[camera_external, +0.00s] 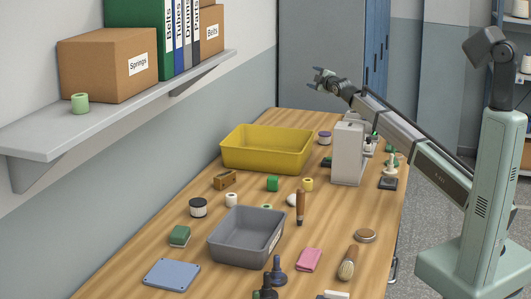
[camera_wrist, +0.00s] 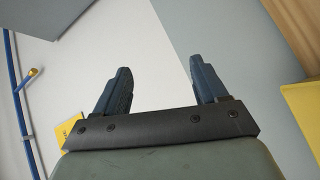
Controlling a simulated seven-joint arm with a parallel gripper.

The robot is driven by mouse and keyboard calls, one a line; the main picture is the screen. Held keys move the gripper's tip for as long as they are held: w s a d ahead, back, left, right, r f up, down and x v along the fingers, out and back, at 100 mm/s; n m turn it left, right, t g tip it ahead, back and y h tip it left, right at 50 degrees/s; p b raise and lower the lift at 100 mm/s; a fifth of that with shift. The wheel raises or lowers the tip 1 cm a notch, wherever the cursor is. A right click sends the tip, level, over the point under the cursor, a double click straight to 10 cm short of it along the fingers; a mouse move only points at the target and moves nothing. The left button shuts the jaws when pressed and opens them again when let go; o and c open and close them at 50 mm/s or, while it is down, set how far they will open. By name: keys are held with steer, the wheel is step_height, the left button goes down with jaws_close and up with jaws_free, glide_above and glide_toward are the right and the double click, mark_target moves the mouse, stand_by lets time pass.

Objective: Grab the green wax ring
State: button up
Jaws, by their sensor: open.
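A darker green spool (camera_external: 272,184) stands on the table in front of the yellow bin, and a small greenish piece (camera_external: 266,207) is mostly hidden behind the grey bin. I cannot tell for sure which is the wax ring. My gripper (camera_external: 322,80) is raised above the far end of the table, well away from all three. In the wrist view my gripper (camera_wrist: 160,66) is open, with nothing between its fingers, and no green ring shows there.
On the table are a yellow bin (camera_external: 262,163), a grey bin (camera_external: 228,248), a grey-white machine (camera_external: 347,155) and several small items. The air around my gripper looks clear.

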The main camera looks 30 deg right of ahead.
steer(key=s+a+r+n+g+y, duration=0.1)
steer(key=s+a+r, duration=0.15)
steer(key=a, duration=0.55)
steer(key=s+a+r+n+y, duration=0.1)
steer(key=s+a+y, duration=0.15)
steer(key=a, duration=0.55)
steer(key=s+a+r+n+g, duration=0.1)
steer(key=s+a+r, duration=0.15)
steer(key=a, duration=0.65)
steer(key=s+a+f+g+y, duration=0.2)
steer(key=s+a+f+g, duration=0.1)
steer(key=s+a, duration=0.75)
steer(key=n+g+h, duration=0.3)
steer(key=g+h, duration=0.2)
steer(key=g, duration=0.8)
glide_above(266, 207)
steer(key=s+d, duration=0.1)
step_height(266, 207, down, 18)
steer(key=r, duration=0.1)
steer(key=shift+y, duration=0.25)
steer(key=f, duration=0.4)
steer(key=a+f, duration=0.1)
steer(key=f, duration=0.8)
steer(key=shift+a+f, duration=0.2)
steer(key=shift+f, duration=0.05)
steer(key=c, duration=1.1)
